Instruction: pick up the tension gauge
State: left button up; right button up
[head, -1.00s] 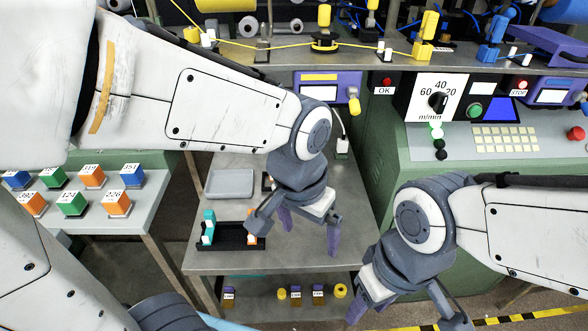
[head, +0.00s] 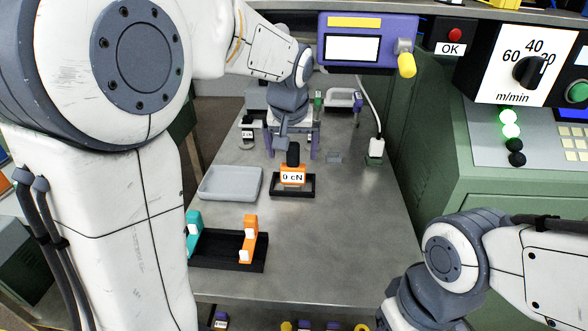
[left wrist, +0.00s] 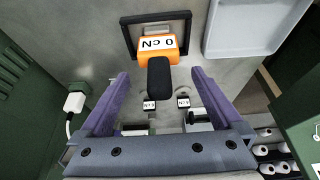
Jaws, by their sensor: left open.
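The tension gauge (head: 292,176) has an orange body with a "0 cN" display and a black handle. It sits in a small black tray (head: 307,191) on the grey table. The left wrist view shows its orange body (left wrist: 155,46) and its black handle (left wrist: 159,90). My left gripper (head: 292,154) is open at the gauge's far side. In the left wrist view its purple fingers (left wrist: 160,77) stand apart on both sides of the handle, with gaps. My right arm shows at lower right, but its gripper is out of the picture.
A grey empty tray (head: 230,184) lies left of the gauge. A black holder (head: 228,250) with teal and orange pieces is nearer. A white plug-like part (head: 376,150) with a cable stands at right. The table's front middle is clear.

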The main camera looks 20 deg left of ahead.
aim_at(293, 161)
pick_arm(q)
jog(key=b+x, duration=0.1)
jog(key=x, duration=0.4)
jog(key=shift+w+f, duration=0.25)
jog(key=shift+r, duration=0.1)
jog(key=c, duration=1.1)
